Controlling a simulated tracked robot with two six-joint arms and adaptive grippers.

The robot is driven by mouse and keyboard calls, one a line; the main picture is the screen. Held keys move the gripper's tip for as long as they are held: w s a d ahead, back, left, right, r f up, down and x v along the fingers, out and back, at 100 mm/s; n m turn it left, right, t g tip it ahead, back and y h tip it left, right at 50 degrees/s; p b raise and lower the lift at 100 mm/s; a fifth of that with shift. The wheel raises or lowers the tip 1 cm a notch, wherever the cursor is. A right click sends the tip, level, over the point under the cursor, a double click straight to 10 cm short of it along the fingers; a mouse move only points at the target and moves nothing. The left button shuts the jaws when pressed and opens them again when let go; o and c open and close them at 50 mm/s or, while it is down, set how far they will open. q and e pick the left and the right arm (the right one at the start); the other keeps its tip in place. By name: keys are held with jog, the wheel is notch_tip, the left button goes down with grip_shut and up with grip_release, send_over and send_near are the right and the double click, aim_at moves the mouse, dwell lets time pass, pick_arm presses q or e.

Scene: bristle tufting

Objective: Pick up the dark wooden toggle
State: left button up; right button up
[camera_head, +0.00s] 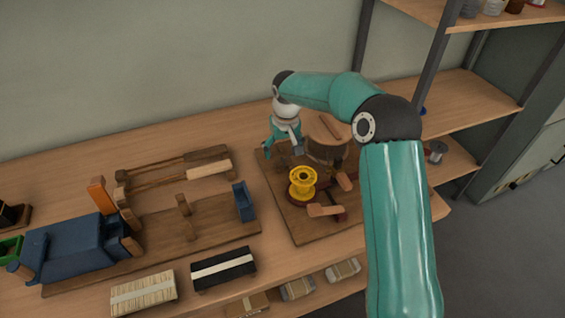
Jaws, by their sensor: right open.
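A short reddish-brown wooden stick (332,126) lies on top of a round wooden block (325,148) on the right-hand board. It may be the dark wooden toggle, but it is too small to be certain. My right gripper (284,148) is open and points down, left of the round block and above the board's back left part. I see nothing between its fingers. My left gripper is out of view.
A yellow spool (303,183) stands in front of the round block, with light wooden pieces (325,210) beside it. The right-hand board (280,190) is crowded. A blue vice-like device (75,250) and wooden clamp bars stand left. Bristle bundles (143,292) lie in front. Shelves rise at the right.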

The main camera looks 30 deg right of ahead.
aim_at(283, 160)
notch_tip(283, 160, down, 4)
jog(key=shift+d+f+p, duration=0.1)
jog(key=shift+f+p, duration=0.05)
jog(key=shift+p, duration=0.15)
jog(key=c, duration=0.9)
